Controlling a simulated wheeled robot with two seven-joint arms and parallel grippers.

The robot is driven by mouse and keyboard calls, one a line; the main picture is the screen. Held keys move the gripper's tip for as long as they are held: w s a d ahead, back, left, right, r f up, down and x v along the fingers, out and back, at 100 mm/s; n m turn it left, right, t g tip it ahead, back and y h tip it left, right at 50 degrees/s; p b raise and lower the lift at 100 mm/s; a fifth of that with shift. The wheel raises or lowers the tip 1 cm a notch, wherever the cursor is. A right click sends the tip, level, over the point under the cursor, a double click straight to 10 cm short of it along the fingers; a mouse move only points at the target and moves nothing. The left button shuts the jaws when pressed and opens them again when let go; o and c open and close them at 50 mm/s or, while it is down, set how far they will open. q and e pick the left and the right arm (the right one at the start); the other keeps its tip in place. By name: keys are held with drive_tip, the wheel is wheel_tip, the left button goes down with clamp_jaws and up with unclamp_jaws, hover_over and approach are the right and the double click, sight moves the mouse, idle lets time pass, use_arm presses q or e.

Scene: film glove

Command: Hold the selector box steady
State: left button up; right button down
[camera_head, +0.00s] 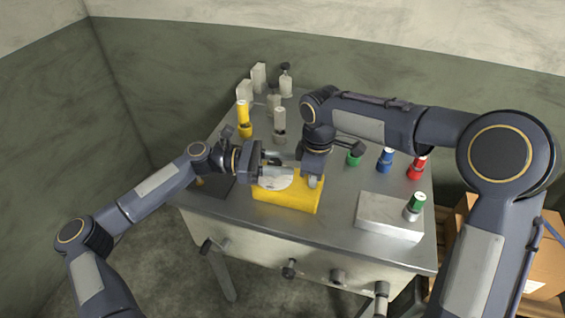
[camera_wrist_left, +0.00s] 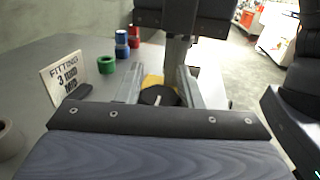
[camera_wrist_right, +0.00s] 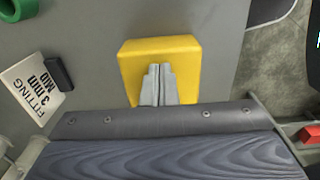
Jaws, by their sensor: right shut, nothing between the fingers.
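The yellow selector box (camera_head: 285,198), with a pale round dial plate on top, lies near the front of the metal table. My left gripper (camera_head: 276,165) is above the dial from the left, fingers apart. In the left wrist view a black knob with a white line (camera_wrist_left: 158,95) shows between these fingers; I cannot tell whether they touch it. My right gripper (camera_head: 312,182) is at the box's right part, pointing down. In the right wrist view its fingers (camera_wrist_right: 158,68) are shut and empty in front of the yellow box (camera_wrist_right: 180,50); contact is unclear.
Behind the right gripper are green (camera_head: 353,159), blue (camera_head: 385,160) and red (camera_head: 416,168) pieces. A yellow cylinder (camera_head: 243,115) stands at back left. A "FITTING" card (camera_wrist_right: 35,88) is beside the box.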

use_arm(q)
drive_tip(key=shift+c, duration=0.9)
